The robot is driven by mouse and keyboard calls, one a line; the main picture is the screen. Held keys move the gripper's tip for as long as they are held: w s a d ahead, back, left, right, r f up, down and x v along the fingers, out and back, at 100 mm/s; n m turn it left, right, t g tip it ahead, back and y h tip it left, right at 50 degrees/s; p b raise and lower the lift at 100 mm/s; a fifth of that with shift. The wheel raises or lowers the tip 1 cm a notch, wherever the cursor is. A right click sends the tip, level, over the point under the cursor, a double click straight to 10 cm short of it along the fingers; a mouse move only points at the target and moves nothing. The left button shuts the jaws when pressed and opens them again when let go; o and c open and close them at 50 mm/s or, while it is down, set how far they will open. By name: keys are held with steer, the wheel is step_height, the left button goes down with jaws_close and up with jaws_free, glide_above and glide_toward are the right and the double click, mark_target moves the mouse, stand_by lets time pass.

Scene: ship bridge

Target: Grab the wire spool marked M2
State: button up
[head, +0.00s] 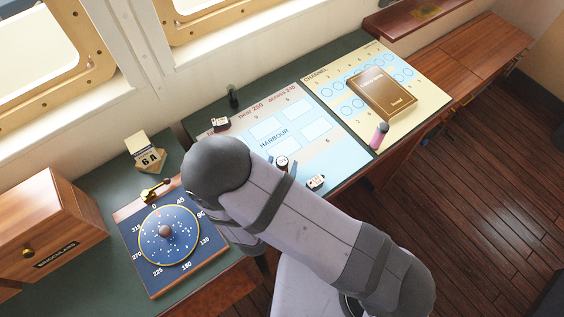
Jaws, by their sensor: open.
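No mark M2 can be read on anything in view. A small round piece with a pale, marked top (282,161) stands on the harbour chart, right beside my arm and partly hidden by it; it may be a spool, but its mark is too small to read. A small white piece with dark marks (316,182) sits at the chart's near edge. A similar white piece (221,124) sits at its far left corner. My arm crosses the middle of the view, and my gripper is hidden behind it.
A brown book (382,94) lies on the yellow channel chart (432,92), with a pink cylinder (379,135) near it. A dark cylinder (233,96) stands at the back. A blue compass board (139,232), a 6A calendar block (145,152) and a wooden box (48,228) are left.

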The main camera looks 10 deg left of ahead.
mark_target(282, 161)
steer(key=shift+w+f, duration=0.25)
steer(key=shift+w, duration=0.3)
steer(key=shift+c, duration=0.3)
steer(key=c, duration=1)
steer(key=shift+r, duration=0.2)
steer(key=shift+r+b, duration=0.7)
steer(key=shift+r, duration=4.1)
